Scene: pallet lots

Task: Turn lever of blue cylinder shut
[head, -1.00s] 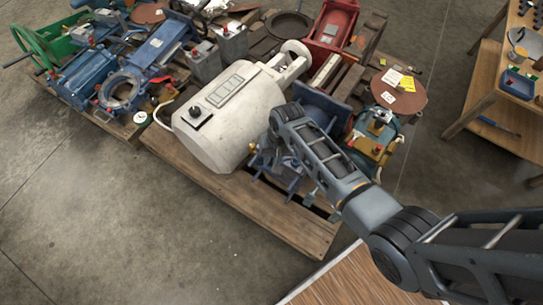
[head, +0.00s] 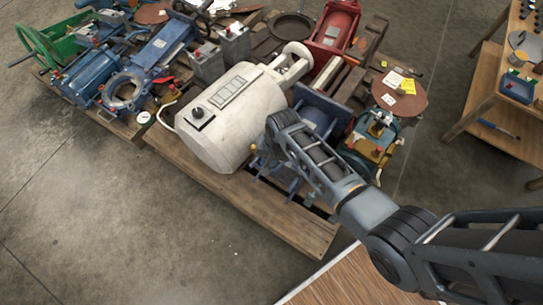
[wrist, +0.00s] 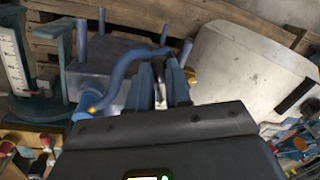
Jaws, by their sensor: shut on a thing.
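The blue cylinder (head: 316,108) lies on the wooden pallet, right of a large white cylinder, and is partly covered by my arm. A blue frame with rods (head: 283,178) shows below it. In the wrist view a curved blue pipe (wrist: 122,68) runs behind my fingers. My gripper (wrist: 163,68) is shut on a narrow part between its two dark blue fingers, apparently the lever (wrist: 161,88), of which only a thin grey strip shows. A brass-coloured end (wrist: 191,76) sits just right of the fingers. My fingertips are hidden in the head view.
The white cylinder (head: 235,110) stands close on the left. A yellow and teal machine (head: 372,140) and a rusty round plate (head: 400,90) crowd the right. A wooden workbench (head: 488,95) stands at the far right. Bare concrete floor lies in front of the pallet.

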